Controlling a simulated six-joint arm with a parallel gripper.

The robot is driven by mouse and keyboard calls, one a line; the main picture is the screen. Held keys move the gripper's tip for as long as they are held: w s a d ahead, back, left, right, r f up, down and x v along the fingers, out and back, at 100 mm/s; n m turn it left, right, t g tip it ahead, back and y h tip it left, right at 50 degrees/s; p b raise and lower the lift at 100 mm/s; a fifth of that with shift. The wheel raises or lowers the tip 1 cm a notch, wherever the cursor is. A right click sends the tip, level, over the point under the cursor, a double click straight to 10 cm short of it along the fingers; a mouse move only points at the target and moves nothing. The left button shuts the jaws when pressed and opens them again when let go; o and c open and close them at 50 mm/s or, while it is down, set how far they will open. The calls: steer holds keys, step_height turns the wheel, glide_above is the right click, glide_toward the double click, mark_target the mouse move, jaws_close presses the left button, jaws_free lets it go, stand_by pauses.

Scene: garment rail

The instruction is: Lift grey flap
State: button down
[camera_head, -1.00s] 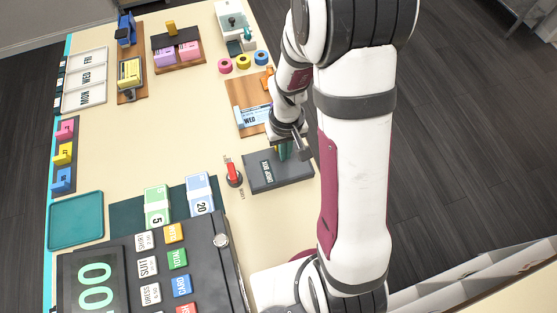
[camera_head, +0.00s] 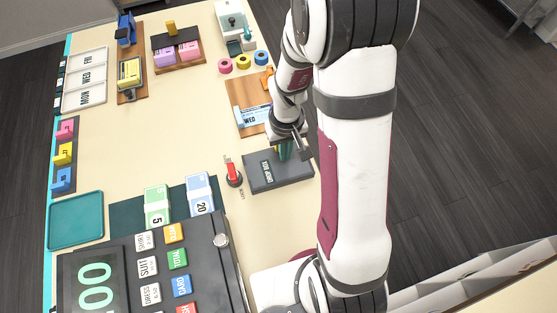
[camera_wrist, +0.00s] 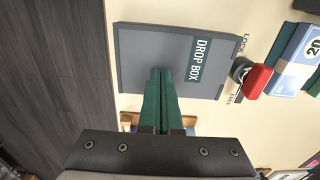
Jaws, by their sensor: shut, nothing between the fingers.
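The grey flap (camera_head: 264,172) is the lid of the box marked DROP BOX, right of the middle of the table in the head view. It lies flat and looks closed. In the wrist view the grey flap (camera_wrist: 140,45) fills the upper middle, its label facing right. My gripper (camera_head: 286,152) is at the far edge of the box. In the wrist view its green fingers (camera_wrist: 160,72) are together and empty, with the tips over the flap. I cannot tell whether they touch it.
A red knob (camera_head: 233,174) with LOCK and FREE marks stands just left of the box. A wooden board (camera_head: 246,100) with a WED card lies behind it. Money bundles (camera_head: 201,193) and a register (camera_head: 150,265) are to the front left. Bare table lies left of the knob.

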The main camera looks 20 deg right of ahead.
steer(key=shift+w, duration=0.1)
steer(key=shift+w+a, duration=0.15)
steer(key=shift+w, duration=4.55)
step_height(320, 180, up, 9)
steer(key=shift+w, duration=0.45)
